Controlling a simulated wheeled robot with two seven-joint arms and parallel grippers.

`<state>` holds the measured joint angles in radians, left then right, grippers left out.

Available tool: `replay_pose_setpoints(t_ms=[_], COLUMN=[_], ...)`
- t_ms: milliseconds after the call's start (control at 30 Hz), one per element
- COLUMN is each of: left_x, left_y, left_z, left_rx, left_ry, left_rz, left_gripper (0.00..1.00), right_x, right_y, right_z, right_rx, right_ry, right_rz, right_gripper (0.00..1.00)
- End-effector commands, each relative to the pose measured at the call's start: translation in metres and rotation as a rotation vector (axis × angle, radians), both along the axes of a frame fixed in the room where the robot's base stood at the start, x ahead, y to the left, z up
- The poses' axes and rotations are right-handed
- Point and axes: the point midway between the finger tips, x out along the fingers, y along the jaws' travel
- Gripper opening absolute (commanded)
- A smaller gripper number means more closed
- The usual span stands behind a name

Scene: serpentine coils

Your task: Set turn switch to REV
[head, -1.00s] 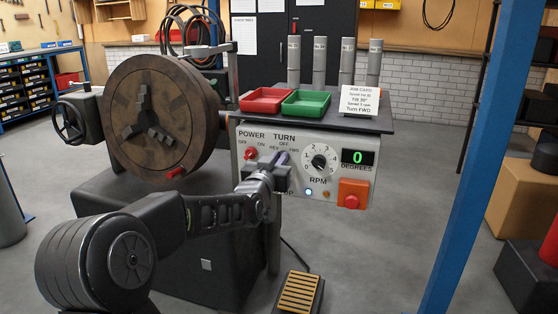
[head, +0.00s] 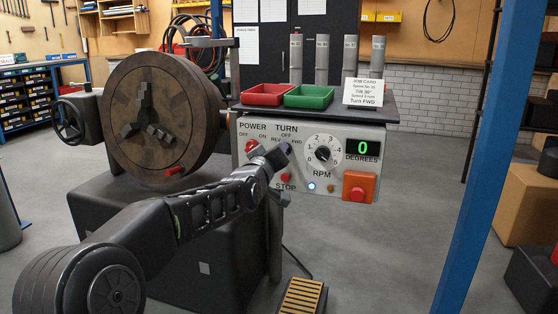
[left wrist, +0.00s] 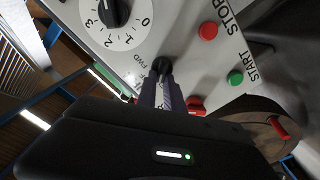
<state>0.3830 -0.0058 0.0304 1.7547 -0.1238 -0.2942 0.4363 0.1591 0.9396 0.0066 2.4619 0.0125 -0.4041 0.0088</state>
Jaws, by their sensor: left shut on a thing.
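The grey control panel (head: 335,135) has a TURN switch labelled REV, OFF and FWD. My left gripper (head: 284,149) is at this switch and hides it in the head view. In the left wrist view the two fingers of my left gripper (left wrist: 161,84) are closed on the black knob of the turn switch (left wrist: 162,64). The FWD label shows just beside the knob there. The gripper hides the other labels in that view, so I cannot tell the exact setting. My right gripper is not in view.
The red POWER switch (head: 250,146) is left of the gripper, the RPM dial (head: 323,154) right of it. The red STOP button (head: 286,177) is below. An orange-red box (head: 359,187) is at lower right. The large chuck (head: 160,120) stands to the left.

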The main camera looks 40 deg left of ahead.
Motion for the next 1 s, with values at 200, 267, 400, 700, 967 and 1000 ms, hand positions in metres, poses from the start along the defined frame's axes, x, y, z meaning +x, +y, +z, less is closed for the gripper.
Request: replay_pose_setpoints(t_ms=[200, 267, 400, 700, 967, 1000], left_x=[-0.0002, -0.0002, -0.0003, -0.0002, -0.0002, -0.0002], left_y=[0.0006, 0.0007, 0.0008, 0.0008, 0.0008, 0.0008], left_z=[-0.0013, -0.001, -0.0005, -0.0005, -0.0006, -0.0006], left_rx=[-0.058, -0.064, -0.067, -0.067, -0.065, -0.064], left_ry=[-0.02, -0.021, -0.022, -0.022, -0.022, -0.022], left_rz=[0.0, 0.0, 0.0, 0.0, 0.001, 0.001], left_gripper=[0.0, 0.0, 0.0, 0.19, 0.34, 0.34], right_x=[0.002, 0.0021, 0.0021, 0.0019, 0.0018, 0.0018], right_y=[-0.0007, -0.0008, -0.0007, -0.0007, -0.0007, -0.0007], right_z=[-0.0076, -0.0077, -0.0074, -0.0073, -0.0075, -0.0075], right_rx=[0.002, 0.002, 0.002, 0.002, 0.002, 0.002], right_ry=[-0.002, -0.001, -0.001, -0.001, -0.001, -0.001], right_rz=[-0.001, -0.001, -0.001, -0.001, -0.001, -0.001], right_gripper=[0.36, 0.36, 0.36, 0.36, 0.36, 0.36])
